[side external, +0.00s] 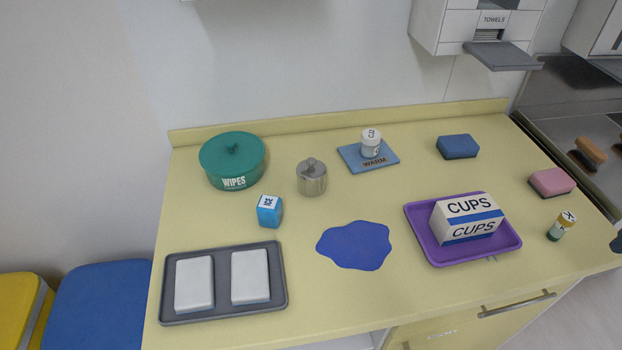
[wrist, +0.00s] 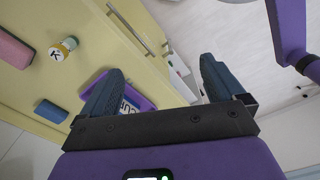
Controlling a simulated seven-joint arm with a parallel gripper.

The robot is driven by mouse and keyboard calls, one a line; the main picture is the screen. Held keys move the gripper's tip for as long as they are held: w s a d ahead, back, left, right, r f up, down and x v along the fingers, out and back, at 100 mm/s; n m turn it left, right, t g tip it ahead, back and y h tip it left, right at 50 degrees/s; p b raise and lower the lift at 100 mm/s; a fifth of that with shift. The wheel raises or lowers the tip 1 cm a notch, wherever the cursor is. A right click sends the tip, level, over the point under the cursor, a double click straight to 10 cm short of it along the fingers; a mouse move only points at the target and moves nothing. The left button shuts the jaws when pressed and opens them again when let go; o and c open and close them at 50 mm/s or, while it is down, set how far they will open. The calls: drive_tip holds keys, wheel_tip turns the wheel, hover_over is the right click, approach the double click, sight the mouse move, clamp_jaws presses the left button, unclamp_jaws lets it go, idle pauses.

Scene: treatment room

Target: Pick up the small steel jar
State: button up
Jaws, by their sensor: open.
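The small steel jar (side external: 312,180) stands upright on the yellow counter in the side external view, with a knobbed lid on top. It is right of the green wipes tub and behind the blue puddle-shaped patch. I cannot make it out in the wrist view. My gripper (wrist: 160,84) shows in the wrist view with its two dark fingers wide apart and nothing between them. It is by the counter's front edge, well away from the jar. In the side external view only a dark piece, perhaps of my gripper, shows at the right edge.
Near the jar are the wipes tub (side external: 231,162), a blue box (side external: 269,212) and a blue WARM mat (side external: 350,154) bearing a white bottle (side external: 370,144). A purple tray (side external: 424,240) holds a CUPS box (side external: 468,219). A grey tray (side external: 223,305) holds two white blocks.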

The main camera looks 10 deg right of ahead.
drive_tip(key=w+a+f+m+t+y, duration=0.1)
drive_tip(key=w+a+f+y, duration=0.1)
drive_tip(key=w+a, duration=0.6)
drive_tip(key=w+a+f+m+t+y, duration=0.1)
drive_tip(key=w+a+f+m+y, duration=0.2)
drive_tip(key=a, duration=0.9)
drive_tip(key=m+t, duration=0.4)
drive_tip(key=t, duration=0.6)
approach(318, 174)
drive_tip(key=shift+h, duration=0.3)
drive_tip(key=x, duration=0.3)
drive_tip(key=a+x, duration=0.1)
drive_tip(key=x, duration=0.3)
drive_tip(key=shift+w+r, duration=0.1)
drive_tip(key=x, duration=0.3)
drive_tip(key=shift+w+d, duration=0.15)
drive_tip(key=shift+w, duration=0.05)
drive_tip(key=shift+x, duration=0.95)
drive_tip(key=shift+s, duration=0.1)
drive_tip(key=c, duration=1.2)
